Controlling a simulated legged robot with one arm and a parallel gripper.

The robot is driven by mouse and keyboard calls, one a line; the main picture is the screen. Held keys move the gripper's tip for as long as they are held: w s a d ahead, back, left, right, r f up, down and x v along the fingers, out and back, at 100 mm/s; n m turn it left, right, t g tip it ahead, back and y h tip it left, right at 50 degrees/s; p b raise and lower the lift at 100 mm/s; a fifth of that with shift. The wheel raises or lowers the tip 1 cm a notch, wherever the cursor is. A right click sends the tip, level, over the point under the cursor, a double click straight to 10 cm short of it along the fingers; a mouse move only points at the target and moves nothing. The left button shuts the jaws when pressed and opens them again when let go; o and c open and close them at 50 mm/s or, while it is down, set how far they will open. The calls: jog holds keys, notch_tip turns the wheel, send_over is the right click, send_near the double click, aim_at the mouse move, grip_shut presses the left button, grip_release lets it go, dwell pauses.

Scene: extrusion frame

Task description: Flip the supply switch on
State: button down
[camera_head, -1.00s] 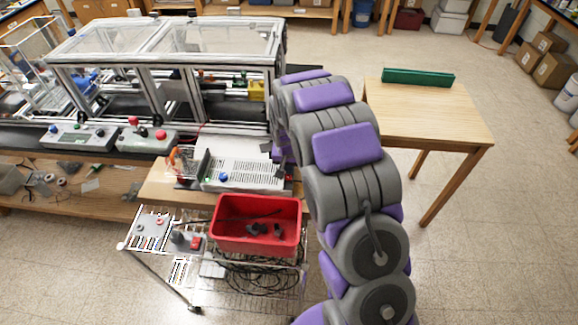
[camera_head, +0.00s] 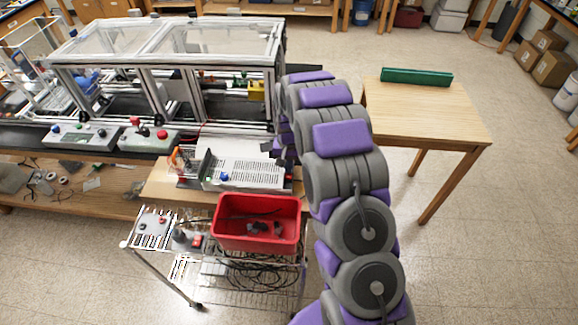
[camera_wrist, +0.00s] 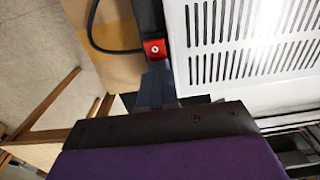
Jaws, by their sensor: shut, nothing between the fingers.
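The supply is a pale metal box with slotted vents (camera_head: 255,172), lying on a wooden board in the head view. Its slotted top (camera_wrist: 250,45) fills the upper right of the wrist view. A small red part with a pale round mark (camera_wrist: 154,48) sits by its dark end face and looks like the switch; I cannot tell its position. My gripper (camera_wrist: 156,85) is shut and empty, its dark fingertips just below the red part; contact is unclear. In the head view my gripper (camera_head: 274,148) is at the supply's far right corner, where the switch is hidden.
A red bin (camera_head: 257,243) sits on a wire cart in front. Control boxes with knobs (camera_head: 148,141) stand left, below a framed clear enclosure (camera_head: 165,45). A black cable (camera_wrist: 93,35) lies near the red part. A wooden table (camera_head: 430,115) stands right, with open floor around it.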

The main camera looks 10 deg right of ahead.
aim_at(291, 177)
jog(key=shift+s+f+g, duration=0.2)
jog(key=shift+s+f, duration=0.35)
jog(key=shift+s, duration=0.15)
jog(key=shift+s+f+g, duration=0.2)
jog(key=shift+s+f, duration=0.3)
jog(key=shift+s, duration=0.2)
notch_tip(291, 177, up, 16)
jog(key=w+f+t+p, duration=0.1)
jog(key=w+p, duration=0.1)
jog(key=w, duration=0.1)
jog(key=s+r+n+b, duration=0.1)
jog(key=s+r+b, duration=0.35)
jog(key=s, duration=0.85)
jog(key=s+n+g+b, duration=0.1)
jog(key=s+n+b, duration=0.1)
jog(key=s, duration=2.7)
jog(key=shift+s+a+f+n+g+b, duration=0.2)
jog(key=shift+s+n+g+b, duration=0.15)
jog(key=shift+b, duration=0.2)
jog(key=shift+w, duration=0.15)
